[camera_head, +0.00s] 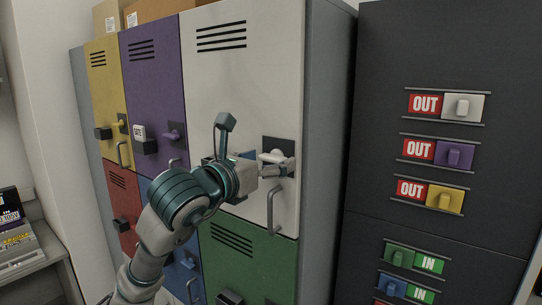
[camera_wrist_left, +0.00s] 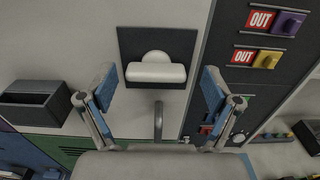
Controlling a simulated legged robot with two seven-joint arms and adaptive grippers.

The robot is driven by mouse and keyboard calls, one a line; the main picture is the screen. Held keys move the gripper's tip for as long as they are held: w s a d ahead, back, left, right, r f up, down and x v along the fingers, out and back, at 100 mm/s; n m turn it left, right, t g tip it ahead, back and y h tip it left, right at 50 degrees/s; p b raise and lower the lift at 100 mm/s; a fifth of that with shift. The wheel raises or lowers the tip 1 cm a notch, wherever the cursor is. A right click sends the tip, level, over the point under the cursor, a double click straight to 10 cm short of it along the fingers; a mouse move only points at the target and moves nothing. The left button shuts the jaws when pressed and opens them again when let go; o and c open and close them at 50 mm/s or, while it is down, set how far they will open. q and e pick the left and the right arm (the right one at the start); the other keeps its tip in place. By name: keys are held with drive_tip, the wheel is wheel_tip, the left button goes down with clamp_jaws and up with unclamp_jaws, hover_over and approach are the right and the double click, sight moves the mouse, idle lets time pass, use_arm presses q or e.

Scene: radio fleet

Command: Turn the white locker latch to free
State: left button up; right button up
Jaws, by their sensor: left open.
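The white locker door (camera_head: 250,85) is shut. Its white latch (camera_head: 271,156) sits on a dark square plate (camera_head: 285,147) near the door's right edge. In the left wrist view the latch (camera_wrist_left: 155,73) is a bar lying level across the lower part of its dark plate (camera_wrist_left: 155,40). My left gripper (camera_head: 281,168) is at the latch. In the left wrist view its blue-padded fingers (camera_wrist_left: 156,75) are open, one on each side of the bar, with a gap on both sides. My right gripper is in neither view.
A grey pull handle (camera_head: 276,210) hangs below the latch. Yellow (camera_head: 103,75), purple (camera_head: 152,75) and green (camera_head: 245,255) locker doors adjoin. A dark box (camera_wrist_left: 32,103) sticks out left of the latch. A dark board (camera_head: 450,50) with OUT and IN sliders stands at right.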

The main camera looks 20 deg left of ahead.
use_arm(q)
drive_tip(key=shift+w, duration=0.3)
drive_tip(key=shift+w+a, duration=0.1)
drive_tip(key=shift+a, duration=0.25)
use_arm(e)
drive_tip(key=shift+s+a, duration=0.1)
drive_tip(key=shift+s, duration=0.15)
use_arm(q)
drive_tip(key=c, duration=0.6)
drive_tip(key=shift+d, duration=0.2)
drive_tip(key=c, duration=0.5)
drive_tip(key=shift+c, duration=0.2)
